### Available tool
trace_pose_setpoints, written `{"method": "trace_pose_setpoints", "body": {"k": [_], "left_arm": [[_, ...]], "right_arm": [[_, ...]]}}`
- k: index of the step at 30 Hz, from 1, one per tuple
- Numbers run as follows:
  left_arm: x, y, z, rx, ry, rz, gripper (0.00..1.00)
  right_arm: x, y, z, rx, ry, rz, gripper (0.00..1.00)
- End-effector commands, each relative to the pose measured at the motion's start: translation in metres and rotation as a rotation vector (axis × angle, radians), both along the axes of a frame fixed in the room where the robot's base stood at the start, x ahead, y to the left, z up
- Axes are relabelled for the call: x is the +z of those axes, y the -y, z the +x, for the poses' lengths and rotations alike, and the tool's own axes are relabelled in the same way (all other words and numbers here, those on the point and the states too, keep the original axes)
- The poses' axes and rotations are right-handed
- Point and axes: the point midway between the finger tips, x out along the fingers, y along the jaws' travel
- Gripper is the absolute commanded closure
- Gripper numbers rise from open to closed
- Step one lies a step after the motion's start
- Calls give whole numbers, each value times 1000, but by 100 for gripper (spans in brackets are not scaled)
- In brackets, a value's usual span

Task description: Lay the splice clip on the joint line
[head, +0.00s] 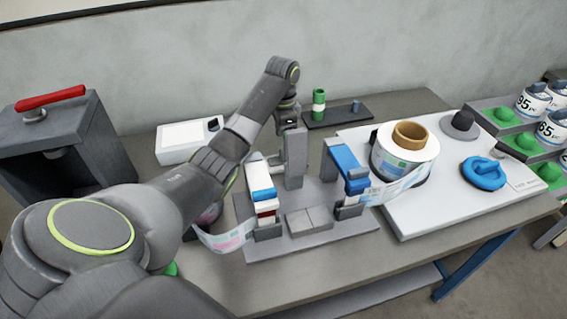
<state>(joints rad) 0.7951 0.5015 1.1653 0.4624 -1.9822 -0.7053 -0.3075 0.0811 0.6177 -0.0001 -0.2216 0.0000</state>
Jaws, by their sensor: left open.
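The splice station's grey base (365,222) sits mid-table. Two light grey blocks meet at a seam on it, the likely joint line (308,219). I cannot pick out the splice clip for certain. My left arm reaches over from the left, and my left gripper (289,122) hangs above the back of the station, open. Its fingertips are not clear against the grey parts behind. My right gripper is not in view.
A white board (420,216) on the right holds a label reel (411,150) and a blue ring-shaped item (483,173). A dark tray (340,116) holds a green-and-white cylinder (319,104). A white box (182,143) and a grey cabinet (65,140) stand left.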

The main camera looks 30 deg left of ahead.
Motion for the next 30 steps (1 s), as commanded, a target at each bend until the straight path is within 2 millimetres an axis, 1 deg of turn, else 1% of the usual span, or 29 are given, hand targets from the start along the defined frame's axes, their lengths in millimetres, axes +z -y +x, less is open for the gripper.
{"method": "trace_pose_setpoints", "body": {"k": [2, 6, 10, 13, 19, 30], "left_arm": [[-6, 1, 0, 0, -3, -2, 44], [-27, 2, 0, 0, -5, -1, 44], [-45, 2, 0, 0, -4, 0, 44], [-50, 2, 0, 0, -2, 1, 44], [-51, 2, 0, -1, -1, 1, 44], [-50, 2, 1, -1, -1, 1, 92]], "right_arm": [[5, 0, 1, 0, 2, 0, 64], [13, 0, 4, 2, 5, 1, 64], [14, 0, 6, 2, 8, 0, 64], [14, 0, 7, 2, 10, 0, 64], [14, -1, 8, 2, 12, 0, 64], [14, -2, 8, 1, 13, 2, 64]]}}
